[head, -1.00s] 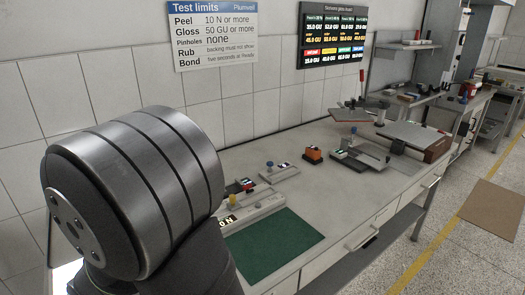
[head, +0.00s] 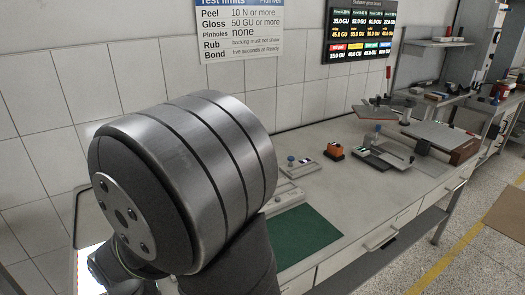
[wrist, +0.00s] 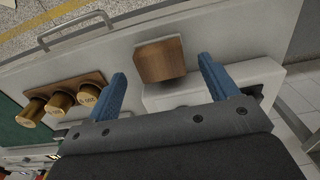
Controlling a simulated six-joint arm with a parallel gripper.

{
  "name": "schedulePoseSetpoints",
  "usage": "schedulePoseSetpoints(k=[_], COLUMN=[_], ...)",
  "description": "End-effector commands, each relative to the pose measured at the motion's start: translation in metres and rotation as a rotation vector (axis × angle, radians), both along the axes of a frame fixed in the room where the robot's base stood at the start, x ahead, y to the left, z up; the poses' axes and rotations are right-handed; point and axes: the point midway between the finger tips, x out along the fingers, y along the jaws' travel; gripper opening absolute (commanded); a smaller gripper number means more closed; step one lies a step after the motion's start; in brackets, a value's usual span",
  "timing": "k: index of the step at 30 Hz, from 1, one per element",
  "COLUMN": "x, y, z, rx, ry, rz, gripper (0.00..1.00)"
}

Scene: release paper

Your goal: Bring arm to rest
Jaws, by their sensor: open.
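My gripper (wrist: 161,66) shows in the wrist view with its two blue fingers wide apart and nothing held between them. A wooden block (wrist: 160,60) lies beyond the fingertips, seen through the gap, at the edge of a pale box (wrist: 190,93). I cannot tell how far below the fingers it is. In the head view my thick grey arm link fills the left and middle, in front of the bench (head: 345,190). The gripper itself does not show there.
Brass cylinders (wrist: 60,103) stand in a wooden rack (wrist: 88,84). A green mat (head: 300,235) lies near the bench front. An orange-and-black item (head: 334,152), a blue-knobbed fixture (head: 300,168) and a flat plate (head: 440,134) stand farther right. The bench middle is fairly clear.

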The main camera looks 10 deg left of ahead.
Motion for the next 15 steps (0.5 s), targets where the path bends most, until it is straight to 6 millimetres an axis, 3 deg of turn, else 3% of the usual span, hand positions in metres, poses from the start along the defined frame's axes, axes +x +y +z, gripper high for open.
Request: schedulePoseSetpoints(k=[7,15], x=[0.0,0.0], y=[-0.001,0.0], z=[-0.042,0.004], rx=[-0.005,0.004], ry=[0.002,-0.001], rz=[0.0,0.0], gripper=[0.79,0.79])
